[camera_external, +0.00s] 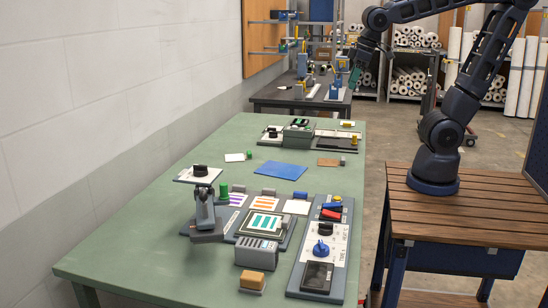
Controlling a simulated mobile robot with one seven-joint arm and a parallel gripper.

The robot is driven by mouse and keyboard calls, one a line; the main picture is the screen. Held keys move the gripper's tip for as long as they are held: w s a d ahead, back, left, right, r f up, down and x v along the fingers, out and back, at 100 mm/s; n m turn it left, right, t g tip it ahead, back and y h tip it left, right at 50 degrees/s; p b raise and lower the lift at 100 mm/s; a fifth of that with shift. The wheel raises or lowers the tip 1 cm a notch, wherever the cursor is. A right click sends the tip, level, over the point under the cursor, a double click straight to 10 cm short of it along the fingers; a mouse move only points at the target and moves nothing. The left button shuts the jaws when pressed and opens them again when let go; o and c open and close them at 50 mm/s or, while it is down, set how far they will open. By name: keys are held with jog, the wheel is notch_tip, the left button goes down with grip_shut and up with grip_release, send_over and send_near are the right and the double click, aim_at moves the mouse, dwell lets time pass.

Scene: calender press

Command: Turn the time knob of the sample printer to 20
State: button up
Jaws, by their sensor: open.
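A long control panel (303,278) lies at the front right of the green table (150,232). It carries a black knob (325,229), a blue knob (320,248), red and blue switches and a dark window. A black knob (200,170) also sits on a tilted white plate on a grey stand to the left. Labels and dial numbers are too small to read, so I cannot tell which is the time knob. My gripper (354,80) is open and empty, high above the far right edge of the table, away from these knobs.
A blue sheet (281,169) lies mid-table. Another device (298,132) stands at the back. The table's left side is clear.

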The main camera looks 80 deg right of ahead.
jog(key=w+a+f+n+g, duration=0.1)
jog(key=w+a, duration=0.2)
jog(key=a, duration=0.3)
jog(key=w+a+f, duration=0.2)
jog(key=w+a, duration=0.2)
jog(key=a, duration=0.3)
jog(key=n+g, duration=0.2)
jog(key=g, duration=0.1)
send_near(322, 244)
notch_tip(322, 244, down, 9)
jog(key=shift+s+f, duration=0.1)
jog(key=c, duration=1)
